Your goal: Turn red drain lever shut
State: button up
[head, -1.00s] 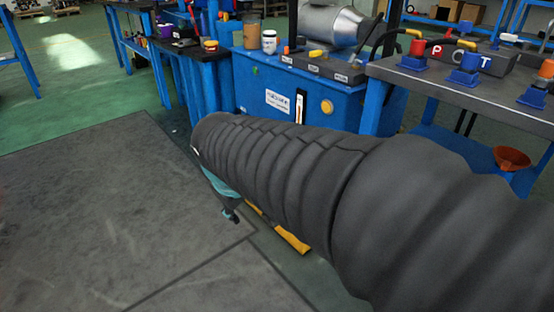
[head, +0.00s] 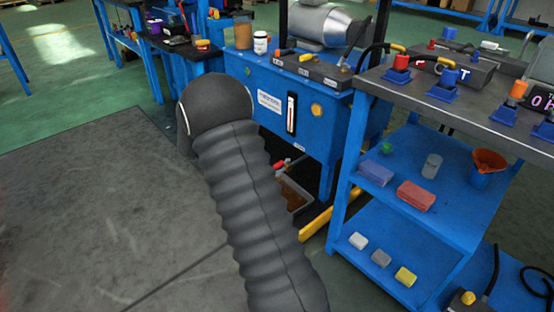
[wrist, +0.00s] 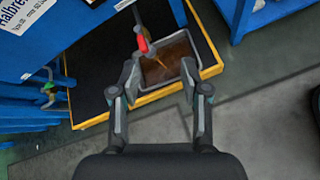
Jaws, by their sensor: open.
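The red drain lever (wrist: 142,43) shows in the wrist view, low on the blue tank (head: 335,125), above a grey pan (wrist: 206,48) of brown liquid. A thin amber stream appears to fall from beside it into the pan. The lever (head: 279,164) also shows small in the head view, right of my arm. My gripper (wrist: 160,85) is open and empty in the wrist view, its two fingers apart. The lever lies beyond the fingertips, nearer the left finger, with no contact visible. My gripper is hidden behind my arm in the head view.
The pan stands on a black platform with a yellow edge (wrist: 152,97). A blue shelf cart (head: 440,215) with sponges, bottles and an orange funnel (head: 488,161) stands to the right. A green-tipped fitting (wrist: 47,88) is at the left. Grey floor is clear at the front left.

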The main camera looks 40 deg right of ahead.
aim_at(278, 163)
jog(key=w+d+f+n+t+h+p, duration=0.1)
jog(key=w+d+f+n, duration=0.2)
jog(key=f, duration=0.3)
jog(key=w+d+f+n+h+p, duration=0.1)
jog(key=w+d+f+n, duration=0.15)
jog(key=f, duration=0.25)
jog(key=x, duration=0.8)
jog(key=p+x, duration=0.1)
jog(key=x, duration=0.4)
jog(key=shift+w+d+r, duration=0.1)
jog(key=shift+w, duration=0.25)
grip_shut()
